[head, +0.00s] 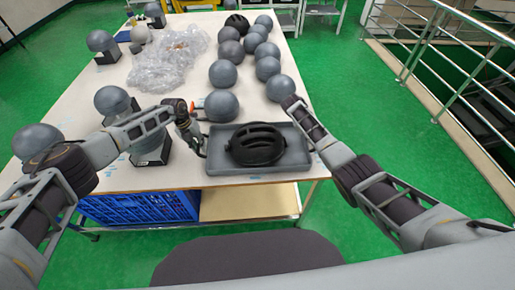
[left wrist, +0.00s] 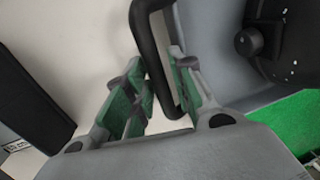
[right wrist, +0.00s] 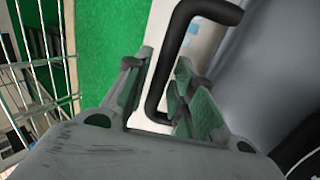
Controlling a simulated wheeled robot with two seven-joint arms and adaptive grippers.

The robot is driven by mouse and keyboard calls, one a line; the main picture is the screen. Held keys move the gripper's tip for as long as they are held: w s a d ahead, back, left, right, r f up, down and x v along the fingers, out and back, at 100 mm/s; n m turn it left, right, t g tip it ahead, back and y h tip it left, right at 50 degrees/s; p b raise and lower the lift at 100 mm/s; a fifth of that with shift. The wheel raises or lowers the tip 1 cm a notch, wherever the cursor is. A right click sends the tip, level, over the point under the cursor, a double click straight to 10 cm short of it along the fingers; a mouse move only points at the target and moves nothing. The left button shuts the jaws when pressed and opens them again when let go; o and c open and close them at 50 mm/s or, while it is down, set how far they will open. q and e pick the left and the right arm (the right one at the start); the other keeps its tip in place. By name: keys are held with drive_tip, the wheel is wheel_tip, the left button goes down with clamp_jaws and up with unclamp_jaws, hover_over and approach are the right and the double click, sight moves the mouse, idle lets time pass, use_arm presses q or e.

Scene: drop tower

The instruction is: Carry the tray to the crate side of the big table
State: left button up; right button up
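The grey tray (head: 222,167) lies flat on the near edge of the big table (head: 190,178), with a black helmet (head: 257,144) in it. My left gripper (head: 200,148) is at the tray's left end. In the left wrist view, its open fingers (left wrist: 157,75) stand on either side of the tray's black handle (left wrist: 143,28). My right gripper is at the tray's right end, mostly hidden by its arm in the head view. In the right wrist view, its open fingers (right wrist: 159,75) stand on either side of the other black handle (right wrist: 160,60).
A blue crate (head: 140,207) is under the table's near left part. Several grey spheres (head: 222,73) stand behind the tray, and others on dark bases (head: 150,155) to its left. Crumpled clear wrap (head: 165,60) lies farther back. Green floor and a railing (head: 425,50) are at right.

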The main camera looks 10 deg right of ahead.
use_arm(q)
drive_tip(key=shift+f, duration=0.15)
use_arm(e)
drive_tip(key=shift+d+f, duration=0.1)
drive_tip(key=shift+f, duration=0.05)
use_arm(q)
drive_tip(key=shift+c, duration=0.4)
use_arm(e)
drive_tip(key=shift+c, duration=0.4)
use_arm(q)
clamp_jaws()
use_arm(e)
clamp_jaws()
